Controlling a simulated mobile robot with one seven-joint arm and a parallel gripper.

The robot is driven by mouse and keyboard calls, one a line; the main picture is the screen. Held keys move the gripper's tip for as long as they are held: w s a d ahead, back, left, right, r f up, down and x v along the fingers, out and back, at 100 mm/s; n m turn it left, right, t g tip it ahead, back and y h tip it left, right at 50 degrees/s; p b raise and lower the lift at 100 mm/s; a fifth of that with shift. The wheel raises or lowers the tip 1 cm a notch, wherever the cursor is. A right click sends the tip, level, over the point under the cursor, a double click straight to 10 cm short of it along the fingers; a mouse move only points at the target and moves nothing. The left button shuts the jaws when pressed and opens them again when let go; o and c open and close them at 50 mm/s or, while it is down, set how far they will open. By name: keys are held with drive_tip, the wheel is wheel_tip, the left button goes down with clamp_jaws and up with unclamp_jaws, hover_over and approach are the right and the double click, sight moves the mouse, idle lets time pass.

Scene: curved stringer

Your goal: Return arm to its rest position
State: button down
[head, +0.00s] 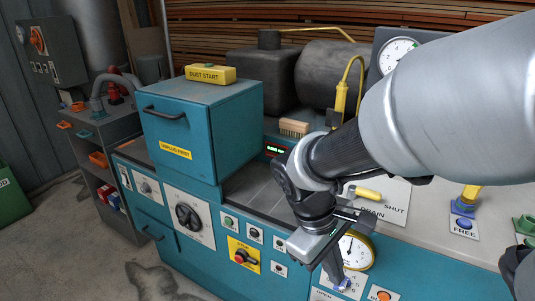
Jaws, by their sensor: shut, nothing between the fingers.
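My gripper (334,266) hangs at the end of my grey arm, right of centre in the head view. It is shut and holds nothing. It points down in front of the teal machine (190,252), near its front edge, and partly covers a round yellow-rimmed gauge (356,250). My arm reaches in from the right edge and hides part of the worktop behind it. I cannot tell whether the fingers touch the panel.
A teal drawer box (200,125) with a yellow "DUST START" block (210,73) stands left of my gripper. A dial (397,54) stands behind my arm. Floor is clear at lower left.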

drive_tip(key=s+r+m+t+y+p, duration=0.1)
drive_tip(key=r+m+t+p, duration=0.1)
drive_tip(key=r+p, duration=0.5)
drive_tip(key=s+r+m+t+y+p, duration=0.1)
drive_tip(key=r+p, duration=0.7)
drive_tip(key=r, duration=0.8)
drive_tip(key=s+d+r+m+t+y+p, duration=0.1)
drive_tip(key=s+r+m+t+p, duration=0.1)
drive_tip(key=r+m+p, duration=0.3)
wheel_tip(320, 180, up, 7)
drive_tip(key=p, duration=0.3)
drive_tip(key=shift+s+t+y, duration=0.3)
drive_tip(key=shift+y, duration=0.1)
